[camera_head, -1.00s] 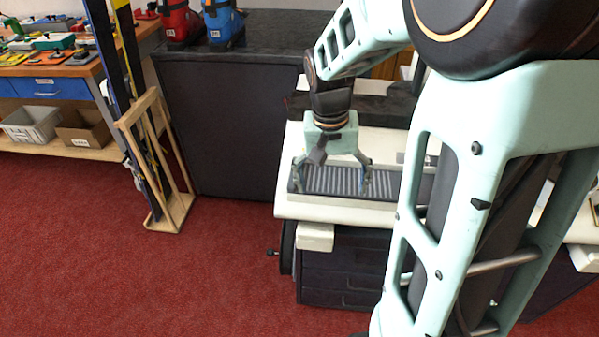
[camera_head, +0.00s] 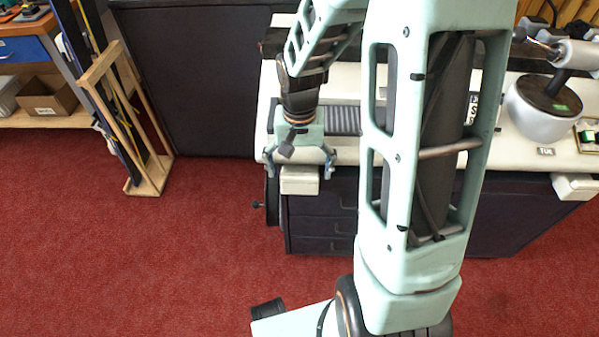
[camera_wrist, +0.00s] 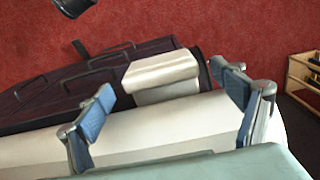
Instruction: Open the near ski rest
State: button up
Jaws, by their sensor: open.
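Two cream blocks stick out from the front edge of the white bench top (camera_head: 375,158). The left block (camera_head: 299,184) is below my gripper (camera_head: 286,171), and the right block (camera_head: 577,185) is farther along the edge. I take them for ski rests, but cannot tell for sure which is the near one.
A grey ribbed pad (camera_head: 342,120) lies on the bench behind my gripper. A dark wheel with a knob (camera_head: 257,205) is at the bench's left end. A wooden rack (camera_head: 148,180) with skis stands left. Red floor in front is open.

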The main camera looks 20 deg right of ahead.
jog(key=shift+f, duration=0.1)
jog(key=shift+c, duration=0.5)
jog(key=c, duration=1.6)
